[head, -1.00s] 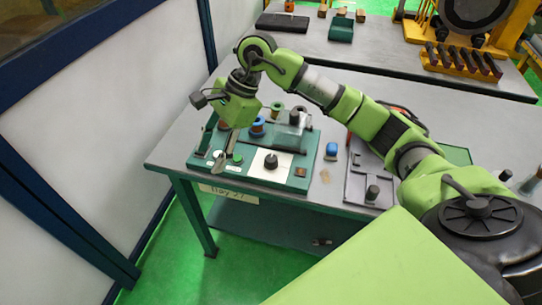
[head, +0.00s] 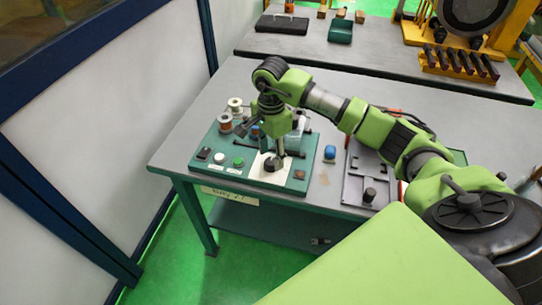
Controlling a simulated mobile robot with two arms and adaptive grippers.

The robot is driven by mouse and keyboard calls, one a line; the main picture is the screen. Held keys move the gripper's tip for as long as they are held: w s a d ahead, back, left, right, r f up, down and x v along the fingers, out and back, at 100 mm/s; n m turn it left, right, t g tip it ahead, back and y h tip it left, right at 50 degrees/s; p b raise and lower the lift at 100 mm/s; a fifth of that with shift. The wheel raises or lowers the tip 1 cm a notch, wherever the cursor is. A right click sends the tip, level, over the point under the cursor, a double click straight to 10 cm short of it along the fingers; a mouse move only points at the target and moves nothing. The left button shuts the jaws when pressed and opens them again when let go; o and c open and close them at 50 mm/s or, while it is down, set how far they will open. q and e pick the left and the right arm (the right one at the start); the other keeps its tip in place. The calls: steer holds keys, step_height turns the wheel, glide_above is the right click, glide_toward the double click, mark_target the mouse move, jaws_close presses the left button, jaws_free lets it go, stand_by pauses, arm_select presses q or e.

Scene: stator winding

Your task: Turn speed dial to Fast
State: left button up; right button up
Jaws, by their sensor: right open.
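The speed dial (head: 271,164) is a dark round knob on a pale plate (head: 258,173) at the front of the green winding machine (head: 212,172). Its pointer and the markings around it are too small to read. My right gripper (head: 272,155) points down over the dial, with its fingertips at or just above the knob. It is open; I cannot tell whether the fingers touch the knob. The arm hides part of the machine behind the dial. My left gripper is not in view.
A green button (head: 238,162), a white button (head: 219,157) and a black switch (head: 203,153) sit left of the dial. Wire spools (head: 225,122) stand behind them. A blue object (head: 329,152) and a grey fixture (head: 352,182) lie to the right.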

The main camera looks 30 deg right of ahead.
mark_target(269, 163)
steer(key=shift+f, duration=1.3)
steer(key=c, duration=1.1)
